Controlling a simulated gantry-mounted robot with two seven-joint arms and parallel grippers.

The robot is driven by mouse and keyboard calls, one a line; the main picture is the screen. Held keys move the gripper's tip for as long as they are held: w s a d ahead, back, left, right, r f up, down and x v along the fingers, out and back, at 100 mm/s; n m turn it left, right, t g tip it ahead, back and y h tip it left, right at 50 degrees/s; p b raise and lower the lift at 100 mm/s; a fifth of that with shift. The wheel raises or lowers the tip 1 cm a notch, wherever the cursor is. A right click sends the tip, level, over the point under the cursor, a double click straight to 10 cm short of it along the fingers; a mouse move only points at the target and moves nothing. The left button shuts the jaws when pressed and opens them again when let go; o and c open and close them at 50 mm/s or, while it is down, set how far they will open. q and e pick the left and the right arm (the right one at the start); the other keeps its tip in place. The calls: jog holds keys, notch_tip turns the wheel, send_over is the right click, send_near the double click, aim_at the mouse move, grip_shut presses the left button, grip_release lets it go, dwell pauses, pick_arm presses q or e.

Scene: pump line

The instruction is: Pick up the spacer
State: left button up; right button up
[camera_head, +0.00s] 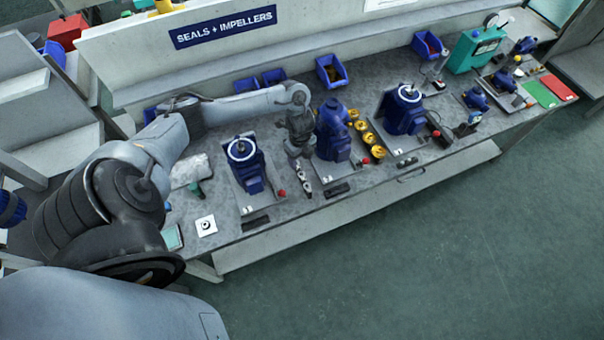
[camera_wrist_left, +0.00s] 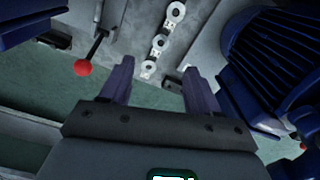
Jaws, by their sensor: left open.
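A row of small silver ring-shaped parts lies on the bench between two blue pumps; I cannot tell which one is the spacer. In the left wrist view the far ring (camera_wrist_left: 176,12), the middle ring (camera_wrist_left: 160,42) and the near ring (camera_wrist_left: 148,68) line up. In the head view they show as small pale parts (camera_head: 304,181) just below my left gripper (camera_head: 296,158). My left gripper (camera_wrist_left: 158,72) is open and empty, its two fingers apart with the near ring seen between their tips. My right gripper is in neither view.
The left pump (camera_head: 245,162) and middle pump (camera_head: 333,130) stand close on either side of my gripper. A red-knobbed lever (camera_wrist_left: 83,67) is near the left finger. Yellow parts (camera_head: 367,137) stand right of the middle pump. Blue bins (camera_head: 331,71) line the back.

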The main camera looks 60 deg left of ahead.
aim_at(301, 174)
pick_arm(q)
notch_tip(301, 174, down, 4)
jog(key=shift+d+r, duration=0.1)
jog(key=shift+r, duration=0.15)
jog(key=shift+f+b, duration=0.65)
jog(key=shift+f, duration=2.1)
jog(key=shift+f, duration=0.25)
jog(key=c, duration=1.1)
